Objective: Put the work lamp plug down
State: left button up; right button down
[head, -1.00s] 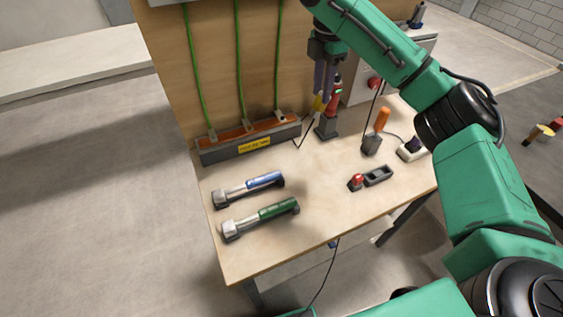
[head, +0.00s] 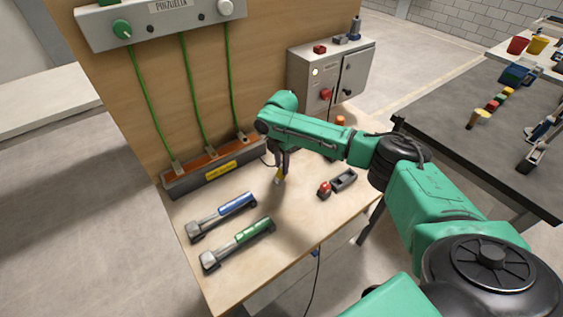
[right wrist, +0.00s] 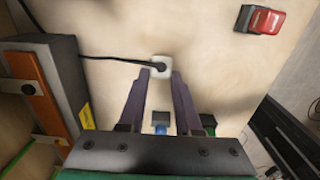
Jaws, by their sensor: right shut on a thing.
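My right gripper (head: 280,174) is over the middle of the wooden bench top, pointing down, its fingers shut on the work lamp plug. In the right wrist view the plug (right wrist: 160,66) is a small pale block between the fingertips (right wrist: 161,76), with a black cord running off to the left. My left gripper is not in view.
A blue-handled tool (head: 222,215) and a green-handled tool (head: 238,243) lie left of the gripper. A grey-orange trough (head: 213,163) with green cables stands behind. Bare bench lies in front.

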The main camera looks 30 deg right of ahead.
jog(key=shift+a+f, duration=0.1)
jog(key=c, duration=0.6)
grip_release()
notch_tip(320, 180, up, 12)
jog(key=b, duration=0.3)
jog(key=shift+r, duration=0.2)
